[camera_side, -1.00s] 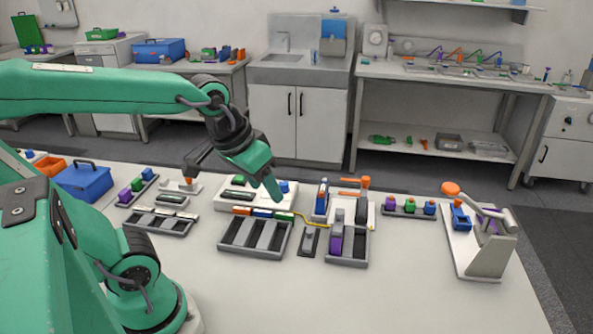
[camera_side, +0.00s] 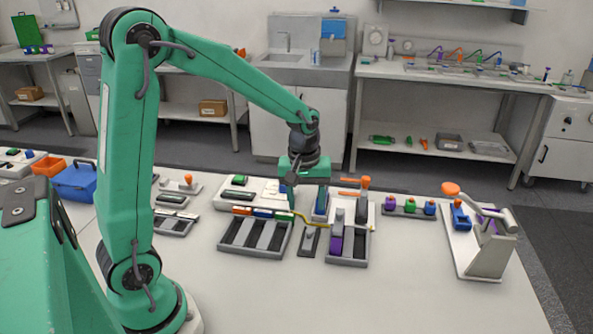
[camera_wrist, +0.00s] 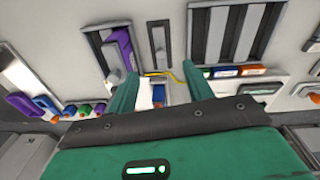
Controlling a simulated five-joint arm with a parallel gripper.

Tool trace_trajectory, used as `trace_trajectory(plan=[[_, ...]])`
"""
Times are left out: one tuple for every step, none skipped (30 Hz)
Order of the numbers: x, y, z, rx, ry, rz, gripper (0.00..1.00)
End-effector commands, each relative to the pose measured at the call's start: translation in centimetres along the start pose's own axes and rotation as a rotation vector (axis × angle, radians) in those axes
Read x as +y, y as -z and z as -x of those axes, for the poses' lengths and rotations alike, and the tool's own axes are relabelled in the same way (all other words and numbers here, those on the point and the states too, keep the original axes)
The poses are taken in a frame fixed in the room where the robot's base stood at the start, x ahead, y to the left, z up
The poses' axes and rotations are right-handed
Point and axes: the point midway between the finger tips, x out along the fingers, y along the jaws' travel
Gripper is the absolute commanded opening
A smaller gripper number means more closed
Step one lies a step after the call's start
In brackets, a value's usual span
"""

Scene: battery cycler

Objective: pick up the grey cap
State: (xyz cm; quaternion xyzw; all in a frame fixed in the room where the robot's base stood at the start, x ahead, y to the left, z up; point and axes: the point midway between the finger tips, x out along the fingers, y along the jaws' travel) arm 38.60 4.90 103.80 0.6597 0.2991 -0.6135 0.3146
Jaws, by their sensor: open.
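My gripper (camera_side: 303,192) is open and points down over the back of the bench, behind the small dark holder (camera_side: 309,240). In the wrist view its two green fingers (camera_wrist: 159,76) are apart, with nothing visibly held between them. The small dark holder also shows in the wrist view (camera_wrist: 153,28), beyond the fingertips, with a small light grey piece (camera_wrist: 158,58) at its near end. A grey rounded piece (camera_side: 337,214) stands above the purple block (camera_side: 335,240) in the right-hand tray. I cannot tell for sure which grey piece is the cap.
A slotted tray (camera_side: 223,246) stands left of the small holder, with coloured blocks along its back. A yellow cable (camera_side: 313,221) runs behind the holder. An orange-handled press (camera_side: 487,256) stands at the right. The front of the bench is clear.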

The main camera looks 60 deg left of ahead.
Motion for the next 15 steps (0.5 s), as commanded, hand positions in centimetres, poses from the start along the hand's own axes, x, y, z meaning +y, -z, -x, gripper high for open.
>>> trace_trajectory(plan=[[0.1, 0.5, -1.0, -0.013, 0.013, 0.031, 0.51], [0.2, 0.7, -1.5, -0.019, 0.020, 0.049, 0.51], [0.3, 0.9, -2.1, -0.025, 0.027, 0.071, 0.51], [0.3, 1.1, -2.5, -0.029, 0.031, 0.085, 0.51], [0.4, 1.3, -2.9, -0.033, 0.036, 0.098, 0.51], [0.4, 1.4, -3.3, -0.037, 0.040, 0.113, 0.51], [0.4, 1.5, -3.5, -0.040, 0.044, 0.122, 0.51], [0.5, 1.6, -3.8, -0.042, 0.046, 0.130, 0.51], [0.5, 1.7, -4.0, -0.043, 0.048, 0.139, 0.51], [0.5, 1.7, -4.1, -0.044, 0.050, 0.143, 0.51], [0.5, 1.8, -4.2, -0.045, 0.051, 0.147, 0.51], [0.5, 1.8, -4.2, -0.046, 0.052, 0.149, 0.51], [0.5, 1.8, -4.3, -0.046, 0.052, 0.150, 0.51], [0.5, 1.8, -4.3, -0.046, 0.052, 0.150, 0.51], [0.5, 1.8, -4.3, -0.046, 0.052, 0.150, 0.51]])
